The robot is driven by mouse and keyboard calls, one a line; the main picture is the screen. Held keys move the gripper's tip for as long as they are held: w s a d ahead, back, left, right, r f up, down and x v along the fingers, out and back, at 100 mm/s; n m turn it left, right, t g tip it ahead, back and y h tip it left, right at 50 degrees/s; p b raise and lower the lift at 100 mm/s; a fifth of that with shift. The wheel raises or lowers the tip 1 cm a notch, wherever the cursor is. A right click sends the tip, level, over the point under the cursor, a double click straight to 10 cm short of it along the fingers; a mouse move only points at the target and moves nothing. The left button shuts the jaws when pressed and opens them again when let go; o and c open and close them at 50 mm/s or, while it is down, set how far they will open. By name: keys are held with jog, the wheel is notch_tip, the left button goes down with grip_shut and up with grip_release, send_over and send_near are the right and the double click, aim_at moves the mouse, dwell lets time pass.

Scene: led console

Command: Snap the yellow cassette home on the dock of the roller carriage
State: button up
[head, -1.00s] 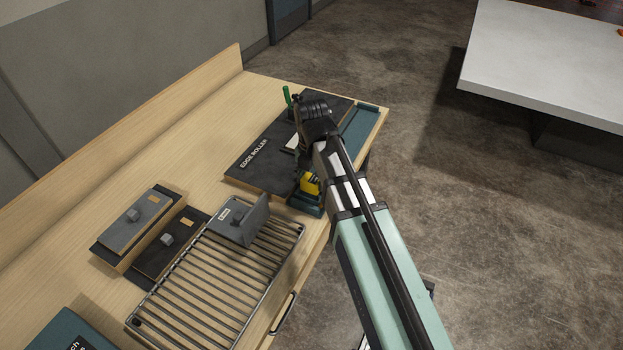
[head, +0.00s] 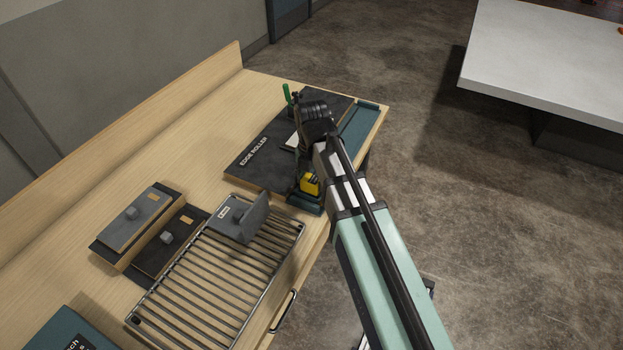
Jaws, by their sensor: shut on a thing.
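The yellow cassette (head: 311,184) shows as a small yellow block with dark parts, low beside my arm at the front edge of the workbench. My gripper (head: 302,186) points down there, shut on the cassette; its fingertips are mostly hidden by my own wrist and arm. A dark teal base (head: 305,204), which looks like part of the roller carriage, sits just under the cassette. I cannot tell whether the cassette touches it or is seated. The black board marked EDGE ROLLER (head: 254,155) lies behind, with a teal rail (head: 360,128) at its right.
A wire rack (head: 215,285) with a grey bracketed plate (head: 238,217) lies left of the gripper. Two dark blocks with knobs (head: 138,212) stand further left. A green handle (head: 287,94) rises behind my wrist. A teal box (head: 75,330) is at the lower left. The back bench top is clear.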

jog(key=shift+f, duration=0.6)
dwell(0.4)
dwell(0.4)
jog(key=o, duration=1.3)
jog(key=shift+r, duration=0.1)
notch_tip(320, 180, up, 12)
jog(key=shift+f, duration=0.1)
